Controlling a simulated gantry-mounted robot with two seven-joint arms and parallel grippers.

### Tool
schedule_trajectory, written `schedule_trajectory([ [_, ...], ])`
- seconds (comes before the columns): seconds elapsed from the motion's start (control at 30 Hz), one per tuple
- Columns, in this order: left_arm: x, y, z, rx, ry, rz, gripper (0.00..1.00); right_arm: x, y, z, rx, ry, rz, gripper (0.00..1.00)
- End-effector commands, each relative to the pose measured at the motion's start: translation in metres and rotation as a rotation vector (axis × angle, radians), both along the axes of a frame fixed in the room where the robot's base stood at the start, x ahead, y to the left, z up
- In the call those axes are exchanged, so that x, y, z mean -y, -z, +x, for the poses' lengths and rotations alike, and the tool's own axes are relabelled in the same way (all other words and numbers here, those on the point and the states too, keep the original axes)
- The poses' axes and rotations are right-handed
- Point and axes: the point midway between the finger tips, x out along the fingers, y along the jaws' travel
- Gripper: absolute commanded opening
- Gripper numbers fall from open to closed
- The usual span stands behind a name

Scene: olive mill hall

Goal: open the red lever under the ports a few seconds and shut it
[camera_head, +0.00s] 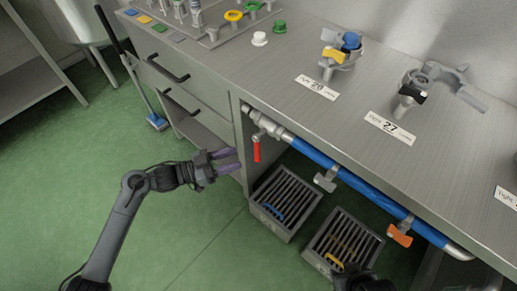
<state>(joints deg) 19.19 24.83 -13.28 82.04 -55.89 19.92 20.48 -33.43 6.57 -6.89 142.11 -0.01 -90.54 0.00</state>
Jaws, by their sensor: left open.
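The red lever (257,150) hangs down from a metal valve at the left end of the blue pipe (313,153), under the bench's front edge. Its handle points across the pipe rather than along it. My left gripper (238,160) is open and empty, with purple fingers pointing right toward the lever. In the picture it is just left of the lever, apparently apart from it; the exact depth gap is hard to tell. Above on the bench are a port with blue and yellow parts (341,50) and a grey port (411,89).
A grey handle (326,180) and an orange handle (400,235) hang from the pipe farther right. Two slatted crates (286,236) (312,255) stand on the floor below. Drawers with black handles (168,69) are left of the valve. Green floor lies open at left.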

Motion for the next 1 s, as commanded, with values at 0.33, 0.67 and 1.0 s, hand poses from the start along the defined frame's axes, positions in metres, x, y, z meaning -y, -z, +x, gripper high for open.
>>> schedule_trajectory([
  [0.33, 0.045, 0.002, 0.020, 0.005, 0.001, -0.004, 0.45, 0.000, 0.024, 0.000, 0.000, 0.000, 0.000, 0.36],
  [0.67, 0.086, 0.001, 0.037, 0.003, 0.001, -0.003, 0.45, 0.002, 0.042, 0.001, 0.003, -0.006, -0.010, 0.36],
  [1.0, 0.096, -0.001, 0.042, 0.003, 0.000, -0.001, 0.45, 0.002, 0.046, 0.001, 0.003, -0.006, -0.010, 0.36],
])
